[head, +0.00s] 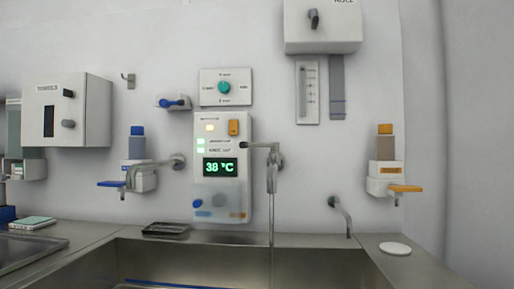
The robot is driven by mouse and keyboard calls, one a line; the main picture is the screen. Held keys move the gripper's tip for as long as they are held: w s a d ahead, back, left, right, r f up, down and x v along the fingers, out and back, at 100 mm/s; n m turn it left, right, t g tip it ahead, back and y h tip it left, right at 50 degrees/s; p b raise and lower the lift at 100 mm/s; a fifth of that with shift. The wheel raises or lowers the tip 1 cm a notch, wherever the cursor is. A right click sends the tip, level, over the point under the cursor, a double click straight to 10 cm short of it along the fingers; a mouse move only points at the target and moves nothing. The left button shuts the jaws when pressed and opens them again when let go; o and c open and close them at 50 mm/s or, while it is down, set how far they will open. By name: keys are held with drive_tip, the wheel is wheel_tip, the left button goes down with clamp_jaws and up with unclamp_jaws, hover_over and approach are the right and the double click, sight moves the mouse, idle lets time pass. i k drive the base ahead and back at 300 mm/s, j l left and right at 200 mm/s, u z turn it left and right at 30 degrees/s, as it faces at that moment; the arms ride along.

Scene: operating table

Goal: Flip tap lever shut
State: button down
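A wall tap (270,163) with a grey metal spout hangs over the steel sink. A thin stream of water (272,222) runs down from it into the basin. A small wall fitting with a blue lever (173,103) sits up and to the left of the tap. Blue (112,184) and orange (405,188) paddles stick out from dispensers at left and right. I cannot tell for certain which of these is the tap's lever. My gripper is not in view.
A control panel (220,130) reading 38 °C is left of the tap. A second bent pipe (341,215) stands to the right. A black tray (166,229) and a white disc (395,248) lie on the sink rim (310,241). Space before the wall is clear.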

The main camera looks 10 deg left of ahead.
sight(274, 146)
drive_tip(key=k+j, duration=0.15)
drive_tip(key=j, duration=0.25)
drive_tip(key=k+j, duration=0.2)
drive_tip(key=j, duration=0.2)
drive_tip(key=k+j, duration=0.15)
drive_tip(key=j, duration=0.2)
drive_tip(key=k+j, duration=0.15)
drive_tip(key=j, duration=0.25)
drive_tip(key=k+j+u, duration=0.1)
drive_tip(key=j, duration=0.3)
drive_tip(key=k+j, duration=0.2)
drive_tip(key=j, duration=0.2)
